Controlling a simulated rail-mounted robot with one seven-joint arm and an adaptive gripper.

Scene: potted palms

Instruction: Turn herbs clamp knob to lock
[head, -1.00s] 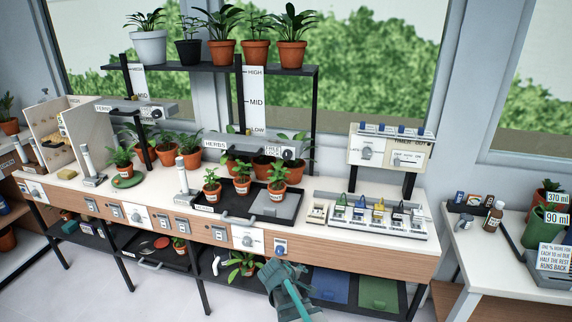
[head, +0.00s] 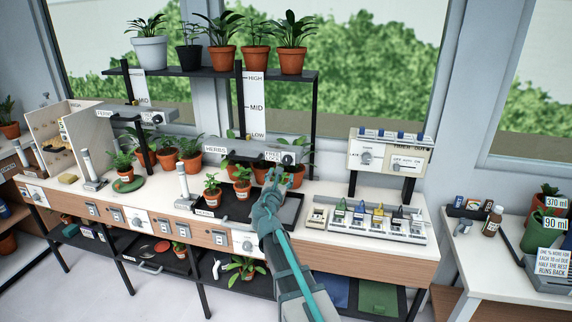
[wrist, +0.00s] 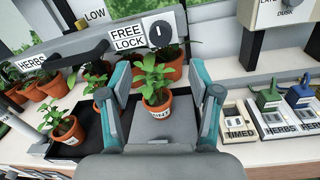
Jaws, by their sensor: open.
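The herbs clamp knob (wrist: 160,29) is a dark round dial with a pale, nearly upright mark, beside a FREE/LOCK label (wrist: 127,36). It sits at the right end of the grey HERBS bar (head: 235,151), and the knob also shows in the head view (head: 288,158). I cannot tell which setting the mark means. My gripper (head: 277,178) is open and empty, in front of and below the knob and not touching it. In the wrist view its two fingers (wrist: 160,85) stand apart, with a potted herb (wrist: 155,100) visible between them.
Small potted herbs stand in a black tray (head: 233,224) below the bar, close to my gripper. A scale post (head: 255,105) rises behind the bar. Several switches (wrist: 268,112) are to the right. A light control box (head: 390,158) stands at back right.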

